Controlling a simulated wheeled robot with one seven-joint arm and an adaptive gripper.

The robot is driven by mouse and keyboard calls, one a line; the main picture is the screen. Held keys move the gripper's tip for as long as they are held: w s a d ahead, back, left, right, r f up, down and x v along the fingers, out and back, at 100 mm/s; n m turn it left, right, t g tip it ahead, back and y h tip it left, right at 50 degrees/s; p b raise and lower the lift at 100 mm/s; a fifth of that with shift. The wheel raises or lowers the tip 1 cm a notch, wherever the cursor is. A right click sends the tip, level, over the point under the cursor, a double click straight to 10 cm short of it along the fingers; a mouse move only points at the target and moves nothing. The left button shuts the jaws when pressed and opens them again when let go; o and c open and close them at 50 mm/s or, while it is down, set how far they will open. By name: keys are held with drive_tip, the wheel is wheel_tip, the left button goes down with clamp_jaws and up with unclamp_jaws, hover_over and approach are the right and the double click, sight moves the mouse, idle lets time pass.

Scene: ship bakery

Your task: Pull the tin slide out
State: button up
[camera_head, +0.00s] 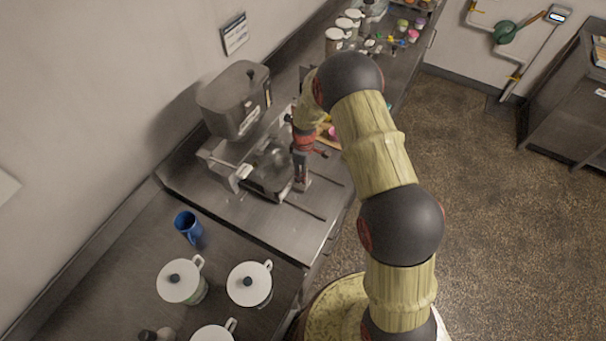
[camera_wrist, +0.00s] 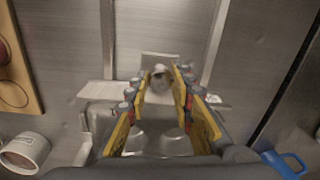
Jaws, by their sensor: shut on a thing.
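The tin slide (camera_head: 264,182) is a grey metal carriage beneath a bulky grey machine (camera_head: 235,100), on a steel counter with two dark rails (camera_head: 304,211). In the wrist view the slide (camera_wrist: 150,140) lies below and between my fingers, with rounded metal shapes on it. A small upright plate with a pale, blurred grip (camera_wrist: 159,76) stands at its front edge. My gripper (camera_head: 301,186) reaches down at the slide's front. In the wrist view its yellow-padded fingers (camera_wrist: 160,88) are shut around the grip. The exact contact is blurred, and the arm hides part of the counter behind.
A blue mug (camera_head: 188,229) and white-lidded pots (camera_head: 181,282) stand on the near counter. A wooden board (camera_wrist: 14,75) lies beside the rails. Jars and small coloured items crowd the far counter. The rails in front of the slide look clear.

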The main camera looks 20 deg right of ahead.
clamp_jaws()
drive_tip(key=shift+d, duration=0.1)
drive_tip(key=s+d+b, duration=0.2)
drive_tip(key=s+d, duration=1.5)
drive_tip(key=shift+s, duration=0.15)
drive_tip(key=shift+o, duration=1.9)
unclamp_jaws()
drive_tip(key=shift+o, duration=1.4)
drive_tip(key=shift+s+d, duration=0.1)
drive_tip(key=shift+d, duration=0.05)
drive_tip(key=shift+o, duration=0.7)
